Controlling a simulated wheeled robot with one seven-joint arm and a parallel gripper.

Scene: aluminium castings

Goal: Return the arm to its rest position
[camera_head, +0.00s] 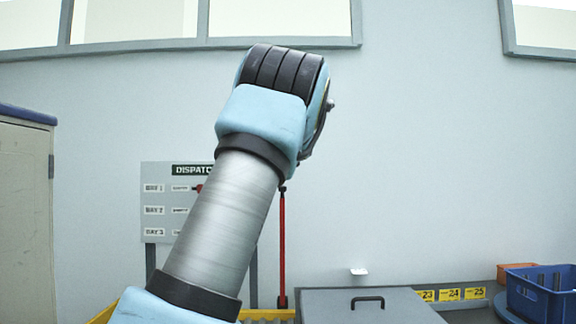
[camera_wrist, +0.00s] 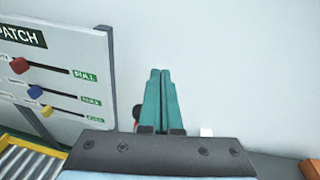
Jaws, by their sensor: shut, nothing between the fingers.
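My arm rises through the middle of the head view, its light-blue joints and bare metal link in front of the wall. My gripper is hidden in the head view. In the wrist view my gripper (camera_wrist: 160,76) shows as two teal fingers side by side, pressed together with nothing between them. The fingers are up in front of the plain wall, to the right of the dispatch board (camera_wrist: 55,65), and they touch nothing that I can see.
In the head view the dispatch board (camera_head: 165,190) stands behind my arm. A lidded grey box (camera_head: 335,305) with a black handle is below right. A blue crate (camera_head: 530,302) and an orange box (camera_head: 515,271) are at the far right. A cabinet (camera_head: 25,210) stands left.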

